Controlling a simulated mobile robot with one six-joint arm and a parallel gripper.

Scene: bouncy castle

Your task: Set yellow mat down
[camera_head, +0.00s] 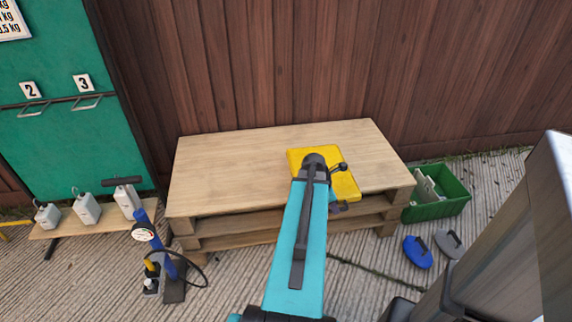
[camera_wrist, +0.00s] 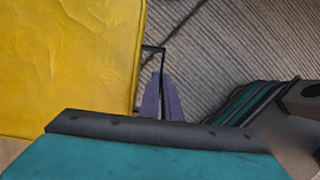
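The yellow mat (camera_head: 347,186) is a flat, square pad over the right half of the wooden pallet bench (camera_head: 230,165), partly hidden by my arm. I cannot tell whether it rests on the boards or hangs just above them. In the wrist view the mat (camera_wrist: 65,65) fills the upper left, with a thin black handle (camera_wrist: 153,47) on its right edge. My gripper (camera_wrist: 162,78) has its purple fingers close together on this handle, beside the mat's edge. In the head view my gripper (camera_head: 340,207) is mostly hidden near the bench's front edge.
The left half of the bench top is bare. A green crate (camera_head: 440,194) and blue and grey discs (camera_head: 418,252) lie on the ground at right. A blue pump (camera_head: 157,245) and several white weights (camera_head: 87,208) stand at left. A wooden fence is behind.

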